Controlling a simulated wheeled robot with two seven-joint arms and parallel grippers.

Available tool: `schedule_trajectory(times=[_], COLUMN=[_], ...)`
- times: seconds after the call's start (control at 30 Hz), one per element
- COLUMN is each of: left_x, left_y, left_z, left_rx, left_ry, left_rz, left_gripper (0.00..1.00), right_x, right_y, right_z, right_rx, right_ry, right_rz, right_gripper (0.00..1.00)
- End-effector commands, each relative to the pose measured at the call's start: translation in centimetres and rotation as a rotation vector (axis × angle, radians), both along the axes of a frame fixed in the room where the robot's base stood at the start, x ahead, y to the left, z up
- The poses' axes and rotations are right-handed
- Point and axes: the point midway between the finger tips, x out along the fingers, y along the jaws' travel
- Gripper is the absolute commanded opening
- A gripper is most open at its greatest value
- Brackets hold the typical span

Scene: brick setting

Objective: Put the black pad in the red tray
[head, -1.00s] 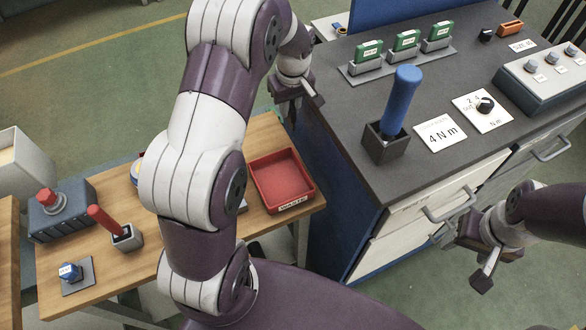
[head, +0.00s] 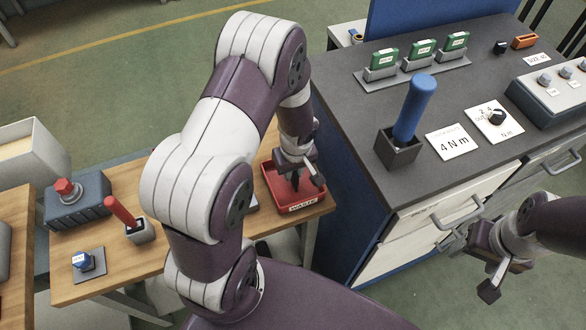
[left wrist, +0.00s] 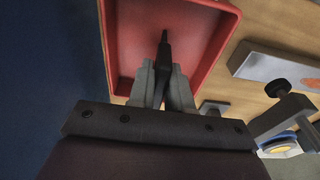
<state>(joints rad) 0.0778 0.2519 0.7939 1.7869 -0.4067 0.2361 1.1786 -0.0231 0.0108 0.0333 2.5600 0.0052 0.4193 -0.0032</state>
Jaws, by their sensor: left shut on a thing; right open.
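The red tray (head: 270,180) with a "WASTE" label sits at the right end of the wooden table. My left gripper (head: 304,180) is over the tray, pointing down, and hides part of it. In the left wrist view, its fingers (left wrist: 165,80) are shut on the black pad (left wrist: 164,50), a thin dark piece seen edge-on against the red tray floor (left wrist: 125,35). I cannot tell whether the pad touches the floor. My right gripper (head: 470,268) is open and empty, in front of the grey bench's drawers.
The grey bench (head: 345,95) stands close to the tray's right, carrying a blue-handled tool (head: 414,105) in a black holder. On the wooden table (head: 130,265) are a red-handled tool (head: 122,212) and a dark box with a red knob (head: 75,205).

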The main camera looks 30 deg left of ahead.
Motion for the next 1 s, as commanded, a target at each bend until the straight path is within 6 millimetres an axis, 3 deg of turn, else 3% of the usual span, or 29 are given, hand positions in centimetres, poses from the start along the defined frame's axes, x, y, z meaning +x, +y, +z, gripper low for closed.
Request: schedule_trajectory(times=[0.1, 0.13, 0.2, 0.57, 0.9, 1.0], left_x=[0.0, 0.0, 0.0, 0.1, -0.6, -0.8], left_y=[0.0, 0.0, 0.0, 0.0, -0.9, -1.1], left_z=[-0.4, -0.3, -0.2, 0.7, 9.0, 10.7], left_rx=[0.000, 0.000, 0.000, 0.001, 0.000, 0.000], left_ry=[0.000, 0.000, 0.000, -0.002, -0.006, -0.004], left_rz=[0.000, 0.000, 0.000, 0.001, 0.000, 0.000], left_gripper=[0.00, 0.25, 0.44, 0.44, 0.44, 0.44], right_x=[0.0, 0.0, 0.0, 0.0, 0.0, 0.0], right_y=[0.0, 0.0, 0.0, 0.0, 0.0, 0.0], right_z=[-0.5, -0.4, -0.3, 0.2, 0.4, 0.3], right_rx=[0.000, 0.000, 0.000, 0.000, 0.000, 0.000], right_ry=[0.000, 0.000, 0.000, 0.000, 0.000, 0.000], right_rz=[0.000, 0.000, 0.000, 0.000, 0.000, 0.000], right_gripper=[0.64, 0.64, 0.64, 0.64, 0.64, 0.64])
